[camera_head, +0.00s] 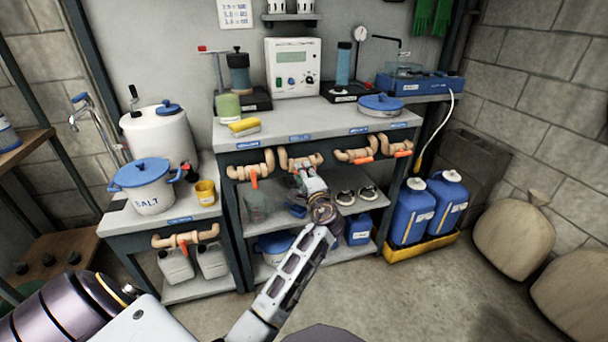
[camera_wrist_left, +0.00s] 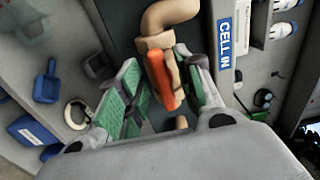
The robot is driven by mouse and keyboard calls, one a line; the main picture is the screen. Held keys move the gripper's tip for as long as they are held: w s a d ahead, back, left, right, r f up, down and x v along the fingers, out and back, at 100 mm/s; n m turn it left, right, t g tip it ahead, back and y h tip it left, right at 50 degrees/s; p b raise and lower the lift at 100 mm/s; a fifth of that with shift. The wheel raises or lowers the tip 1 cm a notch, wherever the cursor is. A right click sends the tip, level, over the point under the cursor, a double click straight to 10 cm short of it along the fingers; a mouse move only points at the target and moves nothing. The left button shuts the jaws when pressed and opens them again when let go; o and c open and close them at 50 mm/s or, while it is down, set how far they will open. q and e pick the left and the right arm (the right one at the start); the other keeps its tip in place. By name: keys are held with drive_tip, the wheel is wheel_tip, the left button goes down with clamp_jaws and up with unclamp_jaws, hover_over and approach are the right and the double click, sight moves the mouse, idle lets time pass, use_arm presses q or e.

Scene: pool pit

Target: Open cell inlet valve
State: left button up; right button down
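The cell inlet valve (camera_head: 291,161) is a tan pipe fitting under the bench's front edge, second from the left in the row. My left gripper (camera_head: 305,170) covers part of it in the head view. In the left wrist view the valve's orange handle (camera_wrist_left: 160,80) lies between the green-padded fingers of my left gripper (camera_wrist_left: 158,92), below the bent tan pipe (camera_wrist_left: 168,14). The fingers are open, one on each side, with a gap to the left finger. Contact on the right side cannot be told. A blue "CELL IN" label (camera_wrist_left: 225,45) is beside it. My right gripper is not in view.
Other orange-handled valves sit close by: one to the left (camera_head: 250,172), two to the right (camera_head: 355,155) (camera_head: 397,148), one on the lower salt bench (camera_head: 185,239). A shelf (camera_head: 375,202) with small items is below.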

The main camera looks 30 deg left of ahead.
use_arm(q)
drive_tip(key=shift+d, duration=0.1)
drive_tip(key=v, duration=0.7)
idle(0.5)
drive_tip(key=shift+s+d, duration=0.1)
drive_tip(key=shift+s, duration=0.05)
idle(0.3)
